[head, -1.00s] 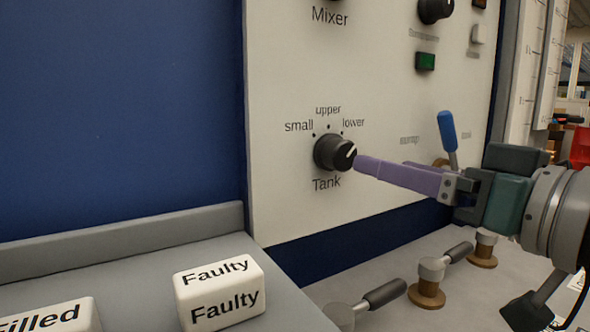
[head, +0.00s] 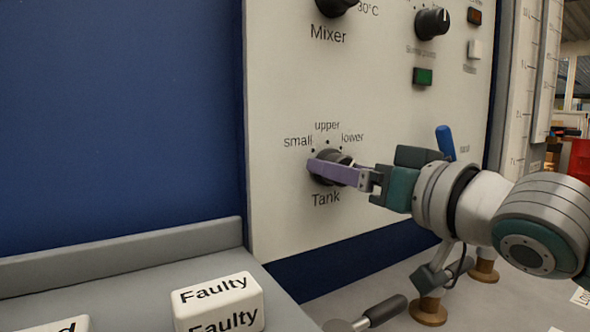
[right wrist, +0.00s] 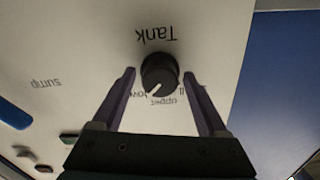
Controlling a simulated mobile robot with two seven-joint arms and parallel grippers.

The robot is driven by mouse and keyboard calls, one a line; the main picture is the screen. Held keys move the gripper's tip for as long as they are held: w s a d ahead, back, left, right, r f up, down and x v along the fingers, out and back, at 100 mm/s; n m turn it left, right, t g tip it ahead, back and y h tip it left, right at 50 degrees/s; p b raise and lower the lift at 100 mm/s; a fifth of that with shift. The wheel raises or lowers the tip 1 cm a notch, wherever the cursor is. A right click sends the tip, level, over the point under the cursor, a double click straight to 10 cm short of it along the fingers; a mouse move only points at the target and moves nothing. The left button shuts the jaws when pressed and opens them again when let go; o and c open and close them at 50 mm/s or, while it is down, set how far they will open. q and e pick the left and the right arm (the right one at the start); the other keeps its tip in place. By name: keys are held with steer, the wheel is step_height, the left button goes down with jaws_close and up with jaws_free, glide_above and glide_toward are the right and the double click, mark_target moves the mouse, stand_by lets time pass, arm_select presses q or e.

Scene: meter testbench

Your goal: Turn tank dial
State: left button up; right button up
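The tank dial (head: 343,158) is a black round knob with a white pointer line on the cream panel, above the word Tank. The labels small, upper and lower arc over it. In the right wrist view the dial (right wrist: 160,74) appears upside down, its pointer towards the lower side of the arc. My right gripper (head: 328,168) is open, with its purple fingers at the dial and partly covering it. In the right wrist view the right gripper (right wrist: 159,72) has one finger on each side of the dial, with visible gaps. My left gripper is not in view.
A blue-handled lever (head: 445,141) stands right of the dial, behind my right arm. The mixer dial (head: 336,6) and a green button (head: 423,76) are higher on the panel. Valve handles (head: 385,311) lie below, and a white Faulty block (head: 219,304) sits at lower left.

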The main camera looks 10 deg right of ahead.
jaws_close()
stand_by(0.4)
steer(key=n+p, duration=0.5)
steer(key=n, duration=1.2)
steer(key=shift+a+n, duration=0.1)
steer(key=shift+n, duration=0.3)
stand_by(0.4)
